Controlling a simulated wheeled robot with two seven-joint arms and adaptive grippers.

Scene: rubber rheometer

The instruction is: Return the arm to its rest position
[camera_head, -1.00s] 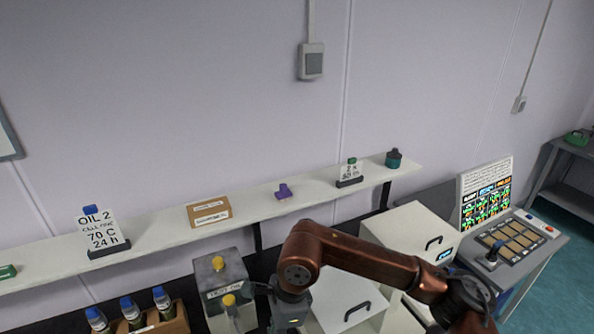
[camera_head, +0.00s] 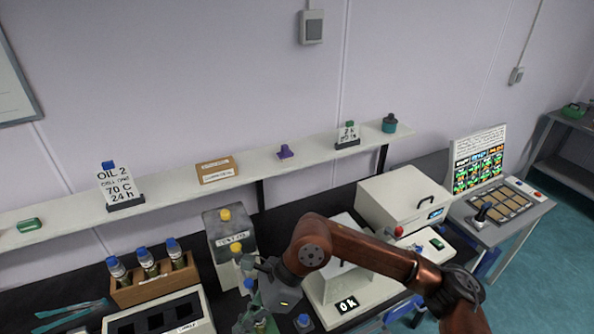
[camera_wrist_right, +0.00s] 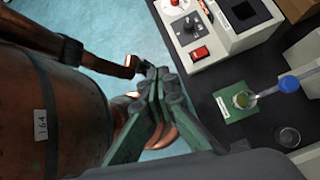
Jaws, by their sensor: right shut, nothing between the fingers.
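My right arm, copper-coloured, reaches in from the lower right of the head view and bends over the bench. Its green-fingered gripper (camera_head: 256,308) hangs at the bottom centre, partly cut off by the frame edge. In the wrist view its fingertips (camera_wrist_right: 160,86) are together with nothing between them. They are seen over the pale blue floor beside the dark bench, apart from the bench items. My left gripper does not show in the head view, and I cannot make it out in the wrist view.
A white device with an "OK" display (camera_head: 347,305) stands behind and right of the gripper. A grey container with a yellow knob (camera_head: 228,238) and a wooden bottle rack (camera_head: 152,285) are to the left.

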